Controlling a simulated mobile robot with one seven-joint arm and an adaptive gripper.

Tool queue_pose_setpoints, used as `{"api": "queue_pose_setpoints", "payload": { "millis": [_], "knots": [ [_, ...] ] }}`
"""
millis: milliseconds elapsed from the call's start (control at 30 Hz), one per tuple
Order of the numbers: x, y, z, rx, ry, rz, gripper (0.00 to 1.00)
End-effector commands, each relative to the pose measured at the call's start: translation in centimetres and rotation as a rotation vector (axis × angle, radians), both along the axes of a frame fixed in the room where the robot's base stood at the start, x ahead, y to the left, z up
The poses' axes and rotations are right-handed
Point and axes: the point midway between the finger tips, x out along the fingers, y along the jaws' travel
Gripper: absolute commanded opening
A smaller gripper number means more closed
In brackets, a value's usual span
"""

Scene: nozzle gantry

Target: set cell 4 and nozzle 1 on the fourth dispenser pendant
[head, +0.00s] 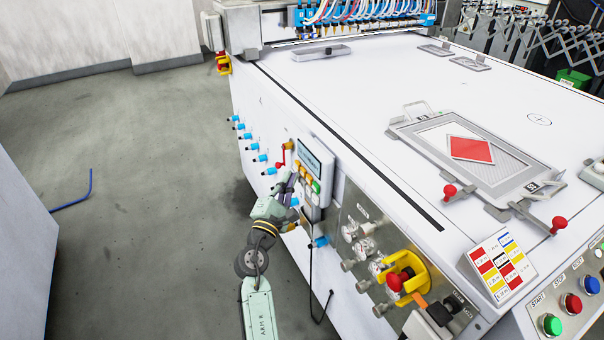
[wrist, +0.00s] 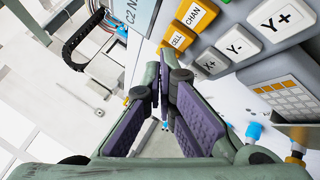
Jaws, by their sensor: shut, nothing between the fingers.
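A grey dispenser pendant (head: 327,172) hangs on the front side of the white gantry table. Its display (head: 309,152) is too small to read in the head view. In the wrist view the display (wrist: 133,12) is cut off and reads "C2 N" with the rest out of frame.
Blue-tipped fittings (head: 254,147) line the table side. A red emergency stop in a yellow guard (head: 402,279) and knobs sit right of the pendant. A black cable (head: 312,285) hangs below. A framed plate with a red diamond (head: 471,149) lies on the table.

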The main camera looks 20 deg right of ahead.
Motion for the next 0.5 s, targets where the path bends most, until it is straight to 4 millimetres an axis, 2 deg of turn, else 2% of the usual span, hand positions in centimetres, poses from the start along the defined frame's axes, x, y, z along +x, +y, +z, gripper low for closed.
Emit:
{"api": "queue_pose_setpoints", "payload": {
  "millis": [267, 500],
  "knots": [
    [0.0, 0.3, 0.0, 0.000, 0.000, 0.002, 0.00],
    [0.0, 2.6, -0.1, -0.001, 0.000, 0.005, 0.00]
  ]
}}
